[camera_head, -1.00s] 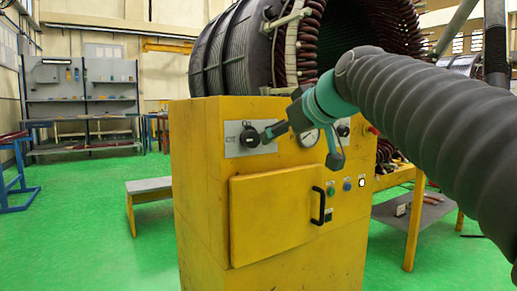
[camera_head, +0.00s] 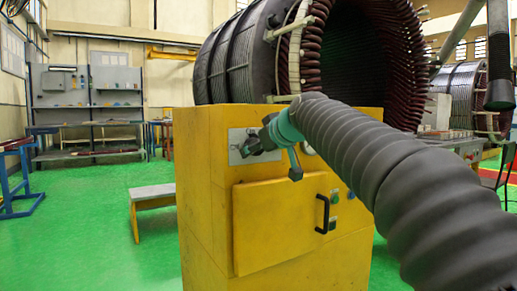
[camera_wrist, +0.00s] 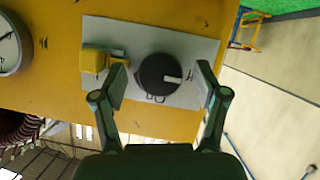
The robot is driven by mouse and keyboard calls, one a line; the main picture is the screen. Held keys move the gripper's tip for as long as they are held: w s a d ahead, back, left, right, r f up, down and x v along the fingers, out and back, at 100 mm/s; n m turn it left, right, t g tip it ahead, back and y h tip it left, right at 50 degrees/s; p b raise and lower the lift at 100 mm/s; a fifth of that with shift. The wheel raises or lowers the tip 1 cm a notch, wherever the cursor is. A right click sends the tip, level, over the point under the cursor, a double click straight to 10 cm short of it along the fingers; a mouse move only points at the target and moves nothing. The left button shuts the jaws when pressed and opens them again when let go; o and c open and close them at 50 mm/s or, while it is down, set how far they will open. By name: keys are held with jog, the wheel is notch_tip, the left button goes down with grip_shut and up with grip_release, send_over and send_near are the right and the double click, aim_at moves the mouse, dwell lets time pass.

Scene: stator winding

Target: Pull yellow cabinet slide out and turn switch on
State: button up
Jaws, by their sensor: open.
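The yellow cabinet (camera_head: 205,190) stands in front of me, with a black handle (camera_head: 322,214) on its raised front panel (camera_head: 275,222). The black rotary switch (camera_wrist: 160,74) sits on a light plate on the cabinet face. Its white mark points right in the wrist view. A small yellow block (camera_wrist: 93,60) projects from the same plate, left of the switch. My gripper (camera_wrist: 162,75) is open, one finger on each side of the switch; I cannot tell whether they touch it. In the head view, my gripper (camera_head: 258,145) is at the plate and hides the switch.
A round gauge (camera_wrist: 10,45) lies left of the plate in the wrist view. A large stator (camera_head: 250,60) is behind the cabinet top. A low bench (camera_head: 155,195) stands left of the cabinet. The green floor at left is mostly clear.

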jog(key=shift+w+a+f, duration=0.25)
jog(key=shift+w+a, duration=0.05)
jog(key=shift+w, duration=0.2)
jog(key=c, duration=1.2)
jog(key=shift+o, duration=0.2)
